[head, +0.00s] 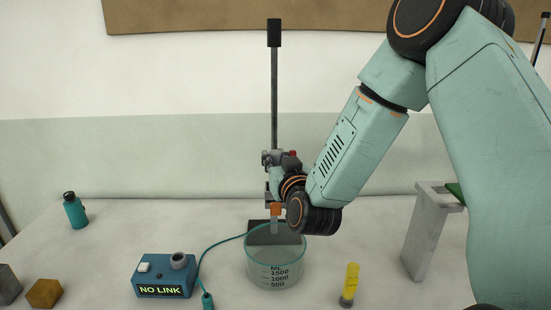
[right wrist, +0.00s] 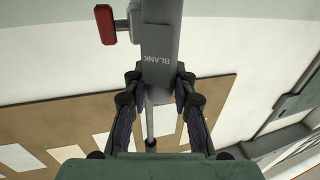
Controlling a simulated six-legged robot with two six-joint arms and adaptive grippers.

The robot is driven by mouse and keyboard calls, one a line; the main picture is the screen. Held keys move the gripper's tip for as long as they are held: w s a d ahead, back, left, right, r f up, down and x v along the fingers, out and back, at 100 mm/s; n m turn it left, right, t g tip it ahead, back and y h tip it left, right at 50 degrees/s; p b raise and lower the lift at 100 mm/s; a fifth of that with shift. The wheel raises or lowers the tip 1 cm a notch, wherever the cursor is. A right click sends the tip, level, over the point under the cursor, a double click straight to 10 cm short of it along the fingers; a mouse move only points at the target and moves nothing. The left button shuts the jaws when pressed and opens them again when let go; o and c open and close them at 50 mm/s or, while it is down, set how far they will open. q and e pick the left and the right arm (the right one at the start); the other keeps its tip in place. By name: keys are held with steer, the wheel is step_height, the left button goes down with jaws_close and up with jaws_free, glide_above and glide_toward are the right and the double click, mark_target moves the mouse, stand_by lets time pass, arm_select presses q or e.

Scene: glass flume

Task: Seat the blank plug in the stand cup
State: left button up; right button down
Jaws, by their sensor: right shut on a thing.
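My right gripper (head: 280,178) is at the upright rod behind the beaker, small and partly hidden by its own wrist. In the right wrist view its fingers (right wrist: 155,108) close around the lower part of a grey piece marked BLANK (right wrist: 160,45), which I take as the blank plug. A red knob (right wrist: 106,28) sits beside that piece. An orange piece with a pale tip (head: 276,210) hangs below the gripper over the beaker. I cannot tell for certain which part is the stand cup. My left gripper is not in view.
A glass beaker (head: 275,272) stands below the gripper. A tall rod (head: 274,100) rises behind it. A blue box reading NO LINK (head: 160,276) with a cable is at left. A yellow piece (head: 350,280) and a grey stand (head: 425,238) are at right.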

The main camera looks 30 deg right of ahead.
steer(key=c, duration=1)
jaws_free()
steer(key=shift+f, duration=0.1)
steer(key=v, duration=0.7)
steer(key=shift+s+a, duration=0.1)
steer(key=shift+s, duration=0.15)
